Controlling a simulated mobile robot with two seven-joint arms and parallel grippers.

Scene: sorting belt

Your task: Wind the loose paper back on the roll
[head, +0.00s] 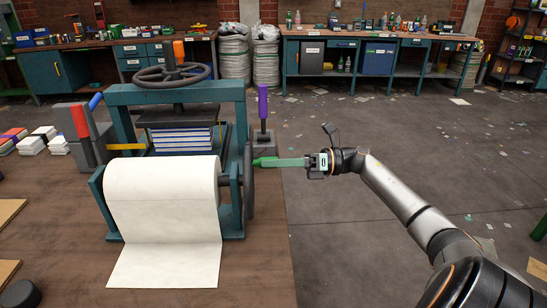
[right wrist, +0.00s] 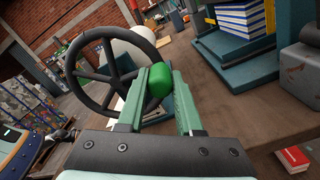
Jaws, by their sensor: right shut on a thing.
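The white paper roll (head: 160,195) lies in a teal stand at the table's front. Its loose paper (head: 168,268) runs down from the roll and lies flat on the table toward me. A dark spoked hand wheel (head: 249,185) is at the right end of the roll; it also shows in the right wrist view (right wrist: 84,75). My right gripper (head: 279,162) comes in from the right, shut on the wheel's green handle (right wrist: 160,80), which sits between its fingers (right wrist: 158,90). The roll shows partly behind the wheel in the right wrist view (right wrist: 122,48). My left gripper is out of view.
A teal press (head: 118,97) with a stack of blue-and-white books (head: 182,139) stands right behind the roll. A purple-handled tool (head: 263,105) stands at the table's right edge. Small books (head: 32,144) lie at the left. The floor on the right is open.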

